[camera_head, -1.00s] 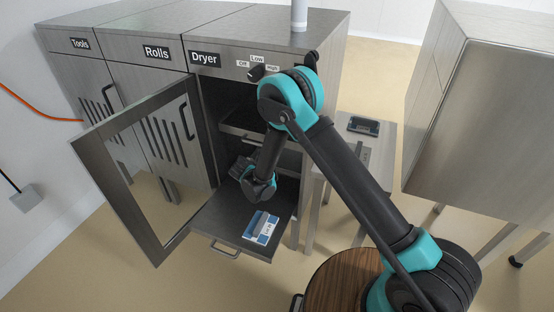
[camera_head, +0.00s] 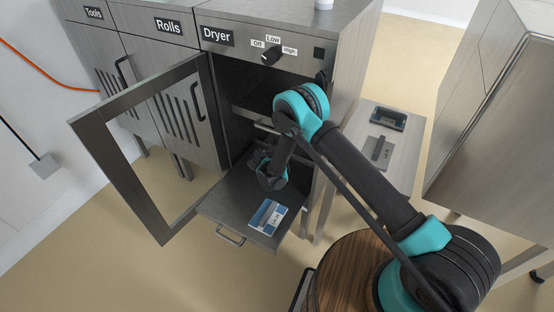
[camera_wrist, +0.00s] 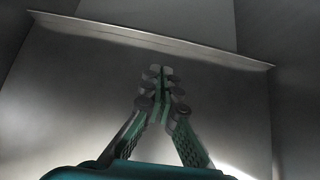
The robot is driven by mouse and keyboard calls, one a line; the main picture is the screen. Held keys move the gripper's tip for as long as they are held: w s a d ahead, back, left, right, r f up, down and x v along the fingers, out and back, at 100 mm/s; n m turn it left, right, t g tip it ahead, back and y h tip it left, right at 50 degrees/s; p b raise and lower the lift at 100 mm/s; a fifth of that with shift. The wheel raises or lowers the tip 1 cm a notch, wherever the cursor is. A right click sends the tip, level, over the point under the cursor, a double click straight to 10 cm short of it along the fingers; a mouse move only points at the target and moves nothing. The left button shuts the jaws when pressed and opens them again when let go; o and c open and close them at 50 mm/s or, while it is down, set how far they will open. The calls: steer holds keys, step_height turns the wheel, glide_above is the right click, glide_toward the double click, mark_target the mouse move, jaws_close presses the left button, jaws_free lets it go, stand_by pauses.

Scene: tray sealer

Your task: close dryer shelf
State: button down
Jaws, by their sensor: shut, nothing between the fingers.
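The dryer's lower shelf (camera_head: 222,202) is pulled out of the dryer (camera_head: 285,42), with its handle (camera_head: 230,236) at the front edge. A blue and white packet (camera_head: 268,215) lies on its front part. The dryer door (camera_head: 112,172) stands open to the left. My gripper (camera_head: 262,158) is over the rear of the shelf at the dark opening, partly hidden by my wrist. In the wrist view, my gripper (camera_wrist: 162,86) is shut and empty over a bare metal surface with a raised lip (camera_wrist: 150,40) ahead. Contact with that lip cannot be told.
Another shelf (camera_head: 255,118) sits inside the dryer above the pulled-out one. Cabinets labelled Tools and Rolls (camera_head: 168,26) stand to the left. A side table (camera_head: 400,150) with small items and a large metal machine (camera_head: 500,130) stand to the right.

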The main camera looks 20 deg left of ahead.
steer(key=w, duration=0.2)
steer(key=w+f, duration=0.1)
steer(key=shift+w+d+f, duration=0.1)
steer(key=shift+w+d, duration=0.1)
steer(key=shift+w, duration=0.9)
steer(key=w, duration=0.4)
steer(key=shift+w+d, duration=0.15)
steer(key=shift+d, duration=0.05)
